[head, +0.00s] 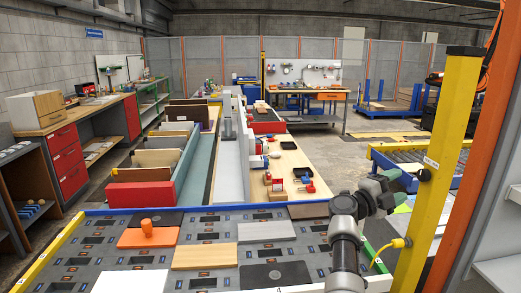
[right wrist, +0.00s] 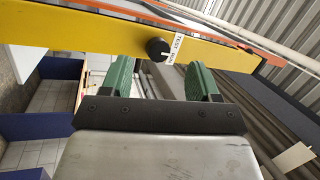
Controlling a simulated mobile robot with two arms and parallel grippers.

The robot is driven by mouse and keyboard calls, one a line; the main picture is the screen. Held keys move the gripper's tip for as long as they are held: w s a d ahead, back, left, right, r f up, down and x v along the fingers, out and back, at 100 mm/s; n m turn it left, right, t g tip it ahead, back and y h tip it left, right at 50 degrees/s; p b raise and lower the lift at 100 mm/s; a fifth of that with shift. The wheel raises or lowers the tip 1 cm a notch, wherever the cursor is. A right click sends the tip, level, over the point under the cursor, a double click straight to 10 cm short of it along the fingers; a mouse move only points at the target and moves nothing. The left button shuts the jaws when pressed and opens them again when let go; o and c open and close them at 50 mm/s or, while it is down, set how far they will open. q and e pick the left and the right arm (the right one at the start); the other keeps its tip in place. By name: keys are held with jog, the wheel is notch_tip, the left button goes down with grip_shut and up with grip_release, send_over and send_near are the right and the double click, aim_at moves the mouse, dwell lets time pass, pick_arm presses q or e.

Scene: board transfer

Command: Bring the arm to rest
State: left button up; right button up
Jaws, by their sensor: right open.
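My right arm rises from the bottom of the head view, and its gripper (head: 390,187) is beside the yellow post (head: 445,140) at the right. In the right wrist view the two green fingers of the right gripper (right wrist: 160,82) stand wide apart with nothing between them. A black round knob (right wrist: 157,49) with a small white label sits on the yellow post just beyond the fingertips; I cannot tell if they touch it. My left gripper is not in view.
A rack of upright boards (head: 155,160) and a wooden workbench (head: 292,165) stand behind. An orange post (head: 475,160) is at right.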

jog(key=s+a+f+n+t+y, duration=0.4)
jog(key=s+a+f+n+y, duration=0.25)
jog(key=f+n+y, duration=0.6)
jog(key=s+a+f+n+t+y, duration=0.5)
jog(key=s+f+n+y, duration=0.35)
jog(key=n, duration=0.65)
jog(key=s+a+f+n+g, duration=0.1)
jog(key=s+f+g, duration=0.25)
jog(key=s, duration=0.65)
jog(key=s+a+f+n+g, duration=0.2)
jog(key=s+g, duration=0.2)
jog(key=s, duration=0.5)
jog(key=s+a+f+n+g, duration=0.1)
jog(key=s+f+g, duration=0.25)
jog(key=s, duration=0.65)
notch_tip(320, 180, down, 24)
jog(key=f+g, duration=0.1)
jog(key=g, duration=0.1)
jog(key=s+d+f+g, duration=0.1)
jog(key=s+d+f, duration=0.1)
jog(key=s+f, duration=1.5)
jog(key=shift+d+g+h, duration=0.3)
jog(key=shift+h, duration=0.1)
